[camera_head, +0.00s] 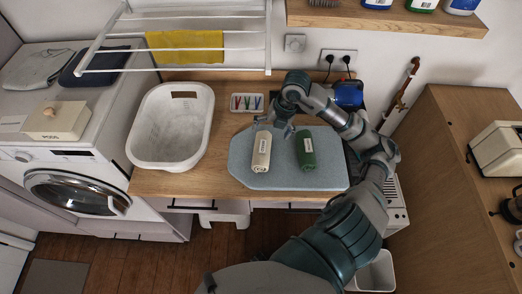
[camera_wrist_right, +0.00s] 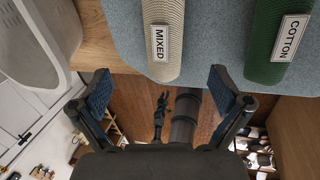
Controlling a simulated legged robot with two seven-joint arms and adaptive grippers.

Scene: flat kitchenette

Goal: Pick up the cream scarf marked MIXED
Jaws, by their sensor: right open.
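The cream scarf (camera_head: 261,152) is a rolled bundle with a white label, lying on the left part of the grey-blue board (camera_head: 240,168). In the right wrist view the cream scarf (camera_wrist_right: 163,25) shows its label reading MIXED. My right gripper (camera_head: 273,124) is at the far end of the cream scarf and partly covers that end. In the right wrist view my right gripper (camera_wrist_right: 160,84) has its fingers spread wide with nothing between them. The scarf lies ahead of the gap. I do not see my left gripper in the head view.
A green scarf (camera_head: 305,149) marked COTTON (camera_wrist_right: 290,38) lies right of the cream one. A white laundry basket (camera_head: 172,150) stands left of the board. A small tray of pegs (camera_head: 246,102) sits behind. A drying rack (camera_head: 195,62) hangs above the back of the counter.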

